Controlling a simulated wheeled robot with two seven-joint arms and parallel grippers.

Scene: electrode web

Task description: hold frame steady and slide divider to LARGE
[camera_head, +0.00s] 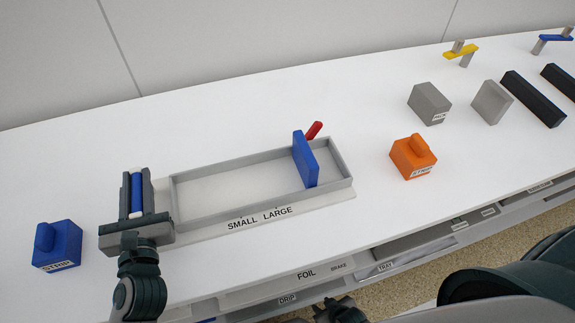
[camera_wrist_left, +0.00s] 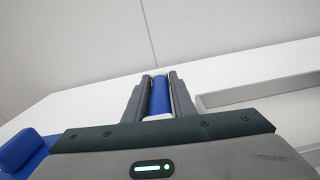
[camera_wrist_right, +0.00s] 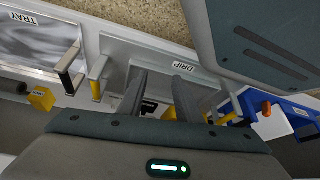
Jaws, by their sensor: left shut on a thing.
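A long grey frame (camera_head: 225,208) lies on the white table, with the words SMALL and LARGE on the plate along its front edge. A blue divider (camera_head: 306,165) stands upright across it near its right end, to the right of the LARGE label (camera_head: 278,213). A red piece (camera_head: 314,130) sticks up behind the divider. My left gripper (camera_head: 136,192) is shut on a blue bar with white ends (camera_wrist_left: 160,95), just left of the frame. Whether the bar joins the frame is hidden. My right gripper (camera_wrist_right: 160,97) is open and empty, low in front of the labelled drawers.
A blue block (camera_head: 62,245) stands at the left, an orange block (camera_head: 412,156) right of the frame. Grey blocks (camera_head: 430,102) and black bars (camera_head: 533,99) lie at the right. A DRIP label (camera_wrist_right: 190,67) and a TRAY drawer (camera_wrist_right: 45,45) are near my right gripper.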

